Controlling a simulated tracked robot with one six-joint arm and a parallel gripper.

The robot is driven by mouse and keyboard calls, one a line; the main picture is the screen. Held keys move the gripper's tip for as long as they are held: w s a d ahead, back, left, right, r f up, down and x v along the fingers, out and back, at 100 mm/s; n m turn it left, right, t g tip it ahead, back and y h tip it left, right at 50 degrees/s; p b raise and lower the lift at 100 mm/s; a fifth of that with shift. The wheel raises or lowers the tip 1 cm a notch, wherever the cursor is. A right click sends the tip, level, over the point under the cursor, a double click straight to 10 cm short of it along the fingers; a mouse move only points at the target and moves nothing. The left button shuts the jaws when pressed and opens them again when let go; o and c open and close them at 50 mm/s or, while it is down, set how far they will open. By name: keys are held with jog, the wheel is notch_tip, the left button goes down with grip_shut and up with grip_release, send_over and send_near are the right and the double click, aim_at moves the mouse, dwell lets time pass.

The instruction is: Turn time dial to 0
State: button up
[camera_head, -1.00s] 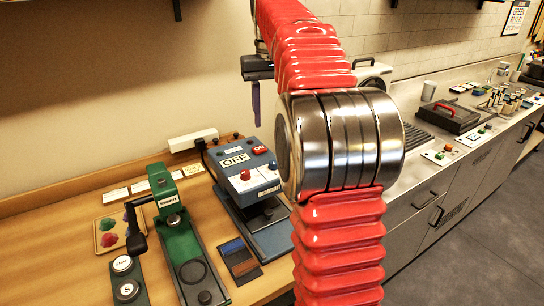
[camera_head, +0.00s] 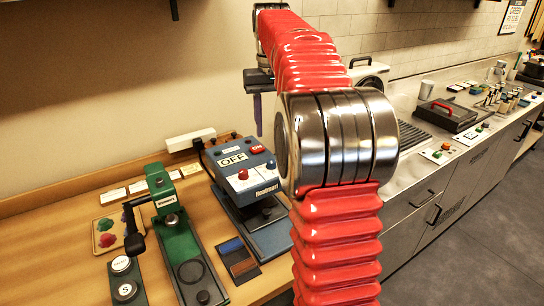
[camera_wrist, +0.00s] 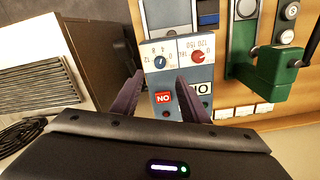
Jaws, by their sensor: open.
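In the wrist view the press appears turned over, with the blue dial (camera_wrist: 160,62) beside a scale of small numbers and the red dial (camera_wrist: 197,57) by larger ones. The blue dial's exact setting is too small to read. My gripper (camera_wrist: 159,78) is open and empty. Its fingers point at the panel, the blue dial showing just past their tips. In the head view one purple finger (camera_head: 257,112) shows behind the press.
A white power strip (camera_head: 190,139) lies against the wall. A counter with a black case (camera_head: 447,117) extends right.

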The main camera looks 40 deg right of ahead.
aim_at(272, 161)
notch_tip(272, 161, down, 10)
jog(key=shift+f, duration=0.2)
dwell(0.4)
grip_shut()
dwell(0.4)
